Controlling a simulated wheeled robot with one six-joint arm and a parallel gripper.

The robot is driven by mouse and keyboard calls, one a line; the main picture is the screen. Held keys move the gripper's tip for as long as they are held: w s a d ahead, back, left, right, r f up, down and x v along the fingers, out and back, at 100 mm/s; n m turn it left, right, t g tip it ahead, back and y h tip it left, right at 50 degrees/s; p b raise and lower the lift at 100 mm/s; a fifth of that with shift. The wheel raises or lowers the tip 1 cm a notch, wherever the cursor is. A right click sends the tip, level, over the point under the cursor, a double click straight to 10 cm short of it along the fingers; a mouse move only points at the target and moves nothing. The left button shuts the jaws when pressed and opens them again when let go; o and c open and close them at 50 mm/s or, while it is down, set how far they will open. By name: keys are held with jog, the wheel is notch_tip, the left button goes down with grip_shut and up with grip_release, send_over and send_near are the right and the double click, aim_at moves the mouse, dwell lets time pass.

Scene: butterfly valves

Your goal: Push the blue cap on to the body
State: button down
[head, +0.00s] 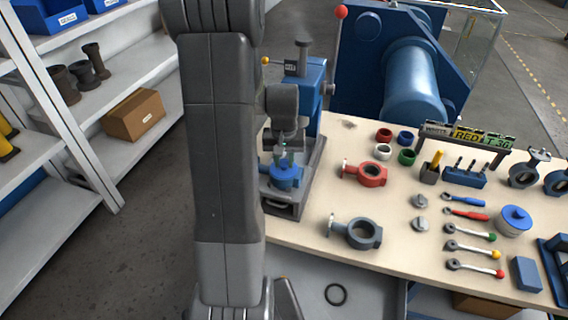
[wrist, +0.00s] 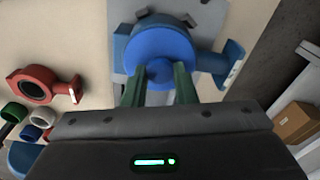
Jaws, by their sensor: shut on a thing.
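The blue cap (wrist: 155,48) is a round disc with a small knob, seen from above in the wrist view. My gripper (wrist: 160,72) has its green fingers either side of the knob and is shut on it. The blue body (wrist: 232,62) is under the cap, with its side neck sticking out to the right. In the head view the blue body (head: 285,180) sits in the grey fixture at the table's left end, with my gripper (head: 284,156) right above it. The cap lies over the body; whether it is fully seated I cannot tell.
A blue press (head: 312,90) stands close behind the fixture. A red valve body (head: 372,174) and a grey one (head: 358,232) lie to the right. Coloured rings (head: 384,152), several handles (head: 470,247) and a blue-lidded pot (head: 515,219) are further right. My arm hides the table's left edge.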

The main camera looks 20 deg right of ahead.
aim_at(284, 162)
jog(key=shift+r, duration=0.1)
jog(key=c, duration=1.1)
grip_release()
jog(key=shift+r+p, duration=2.5)
jog(key=shift+r, duration=1.05)
jog(key=shift+f, duration=0.15)
notch_tip(284, 162, down, 7)
jog(key=b, duration=0.5)
jog(key=shift+f, duration=0.1)
